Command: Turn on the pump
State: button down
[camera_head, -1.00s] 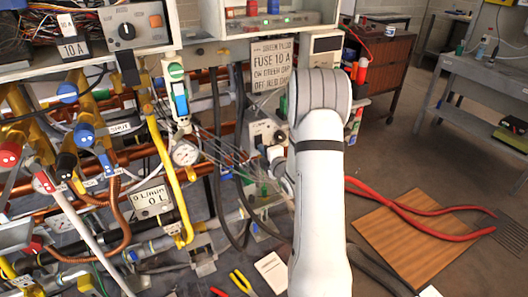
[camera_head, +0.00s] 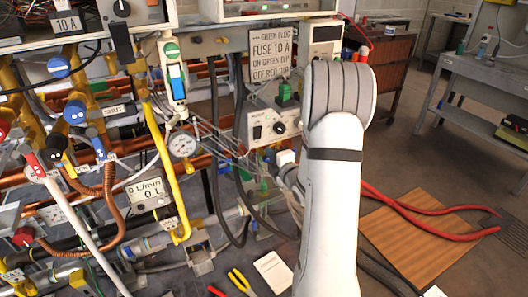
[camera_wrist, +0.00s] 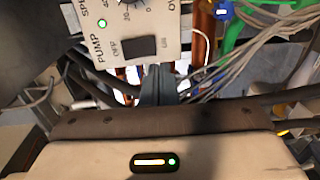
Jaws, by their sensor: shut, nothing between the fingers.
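The pump's control box (camera_head: 262,127) is a pale box with a dark knob, left of my arm in the head view. In the wrist view its panel (camera_wrist: 172,43), marked PUMP, fills the top middle. The panel has a black rocker switch (camera_wrist: 139,48), a dial (camera_wrist: 136,5) and a lit green lamp (camera_wrist: 102,23). My gripper (camera_wrist: 156,72) is shut and empty, its fingertips just below the rocker switch in the picture. I cannot tell whether they touch the panel. In the head view, my wrist (camera_head: 288,168) is beside the box and the fingertips are hard to make out.
A green plug (camera_head: 287,92) stands at the box's top. Loose grey and green cables (camera_wrist: 255,45) hang close to the right of my gripper. Pipes, a gauge (camera_head: 183,145) and a yellow handle (camera_head: 165,165) crowd the left. A wooden board (camera_head: 415,240) lies on the floor.

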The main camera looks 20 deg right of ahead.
jog(key=s, duration=0.7)
jog(key=shift+d+f+b, duration=0.15)
jog(key=shift+f+b, duration=0.15)
jog(key=shift+f, duration=0.15)
